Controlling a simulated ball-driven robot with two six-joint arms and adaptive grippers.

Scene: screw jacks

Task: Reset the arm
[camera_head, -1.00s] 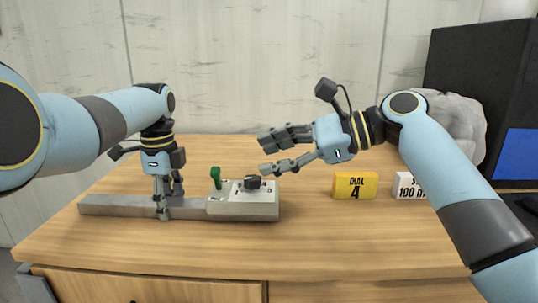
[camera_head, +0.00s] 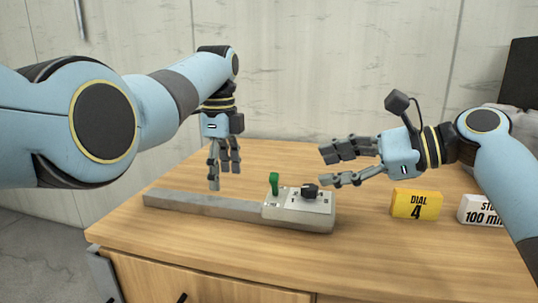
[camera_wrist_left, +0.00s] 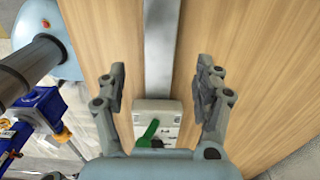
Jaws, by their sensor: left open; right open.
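My left gripper (camera_head: 224,172) is open and empty, fingers pointing down, above the grey bar (camera_head: 185,202) on the table. In the left wrist view the left gripper (camera_wrist_left: 163,85) has its fingers spread to either side of the bar (camera_wrist_left: 160,50). My right gripper (camera_head: 338,168) is open and empty, pointing left, above the control box (camera_head: 300,219) at the bar's right end. The box carries a green lever (camera_head: 274,184), upright, and a black knob (camera_head: 310,191). In the left wrist view the green lever (camera_wrist_left: 150,130) also shows.
A yellow block (camera_head: 417,205) reading "DIAL 4" stands right of the box. A white block (camera_head: 480,211) reading "100" is partly hidden by my right arm. A black case (camera_head: 520,80) stands at the far right. The wooden table (camera_head: 225,250) is clear in front.

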